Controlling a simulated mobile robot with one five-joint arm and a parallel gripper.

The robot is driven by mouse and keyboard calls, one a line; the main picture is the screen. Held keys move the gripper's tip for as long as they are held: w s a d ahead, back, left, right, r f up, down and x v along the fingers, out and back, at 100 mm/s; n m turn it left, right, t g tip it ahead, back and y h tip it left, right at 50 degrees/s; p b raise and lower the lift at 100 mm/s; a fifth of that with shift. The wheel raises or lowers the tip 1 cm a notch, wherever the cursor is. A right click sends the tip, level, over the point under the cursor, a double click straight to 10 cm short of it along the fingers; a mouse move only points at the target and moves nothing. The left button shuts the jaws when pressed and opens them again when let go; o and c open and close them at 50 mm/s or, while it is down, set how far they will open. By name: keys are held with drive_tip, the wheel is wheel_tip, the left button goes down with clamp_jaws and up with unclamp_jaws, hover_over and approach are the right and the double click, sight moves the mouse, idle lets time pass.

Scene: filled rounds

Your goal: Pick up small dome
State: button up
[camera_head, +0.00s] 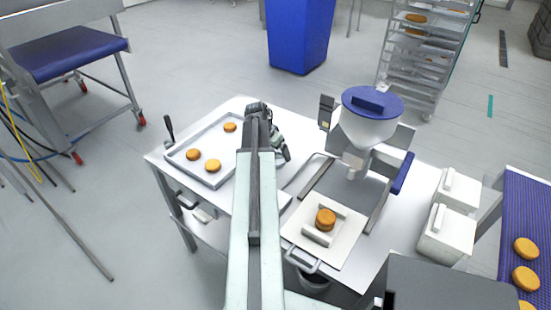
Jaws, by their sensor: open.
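Three small orange-brown rounds lie on a shallow metal tray (229,171). One round (230,127) is near the tray's back, and two more, a left round (193,154) and a front round (213,166), are nearer the front left. I cannot tell which one is the small dome. A further orange round (325,219), which looks stacked, sits on a white board (345,243) to the right. My gripper (281,148) is at the far end of my arm, just right of the tray. It is open, partly hidden by my arm, and holds nothing that I can see.
A white hopper with a blue lid (372,104) stands on the table (248,103) right of my gripper. White boxes (447,228) are at the table's right end. A blue belt (520,200) carries several rounds. A rack (425,55) and blue bin (299,35) stand behind.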

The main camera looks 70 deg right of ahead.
drive_tip(key=shift+x, duration=0.8)
drive_tip(key=shift+a+r, duration=0.1)
drive_tip(key=shift+r, duration=0.05)
drive_tip(key=c, duration=1.4)
drive_tip(key=shift+c, duration=0.2)
